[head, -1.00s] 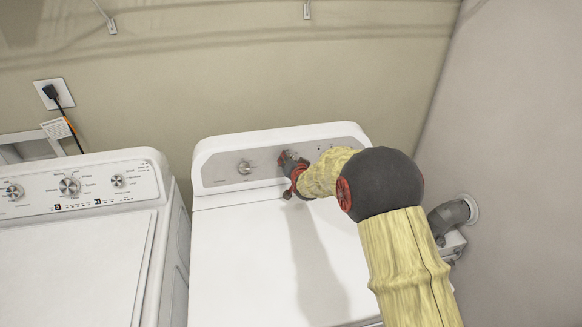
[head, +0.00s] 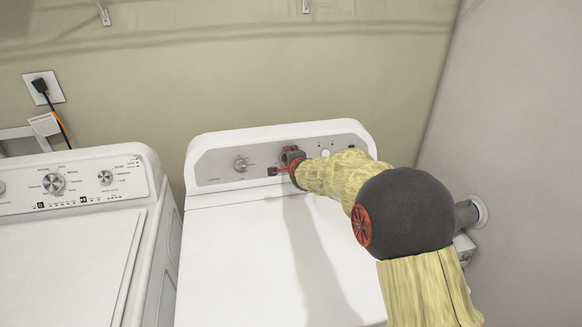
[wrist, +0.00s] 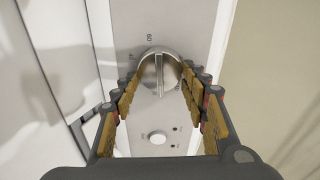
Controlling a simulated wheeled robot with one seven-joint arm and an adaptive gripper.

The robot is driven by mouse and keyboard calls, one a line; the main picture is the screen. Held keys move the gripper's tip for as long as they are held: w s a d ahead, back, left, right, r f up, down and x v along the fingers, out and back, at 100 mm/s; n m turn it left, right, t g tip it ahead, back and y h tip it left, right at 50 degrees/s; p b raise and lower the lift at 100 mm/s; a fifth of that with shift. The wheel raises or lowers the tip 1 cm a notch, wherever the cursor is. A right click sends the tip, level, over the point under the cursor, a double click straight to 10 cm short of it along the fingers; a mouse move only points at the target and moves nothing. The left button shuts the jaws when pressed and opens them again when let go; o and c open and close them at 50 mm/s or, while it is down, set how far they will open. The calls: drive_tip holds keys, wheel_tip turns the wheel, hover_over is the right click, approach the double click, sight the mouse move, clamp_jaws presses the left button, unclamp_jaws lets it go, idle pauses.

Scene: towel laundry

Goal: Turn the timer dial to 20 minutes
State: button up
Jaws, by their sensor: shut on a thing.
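The timer dial (wrist: 158,73) is a round silver knob with a raised ridge on the metal panel of the right machine. In the wrist view its ridge stands nearly upright, and small printed numbers show above it, too small to read surely. My gripper (wrist: 160,84) has its yellow-padded fingers on both sides of the dial, shut on it. In the head view my gripper (head: 287,161) is at the panel's middle and hides most of the dial.
A second knob (head: 240,165) sits left of my gripper on the same panel. A round white button (wrist: 157,137) shows below the dial in the wrist view. The left machine (head: 68,183) stands close by. The right machine's top (head: 240,260) is clear.

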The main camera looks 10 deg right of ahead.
drive_tip(key=shift+f+m+b, duration=0.15)
drive_tip(key=shift+m+b, duration=0.7)
drive_tip(key=shift+m, duration=0.35)
drive_tip(key=o, duration=1.1)
drive_tip(key=v, duration=1.2)
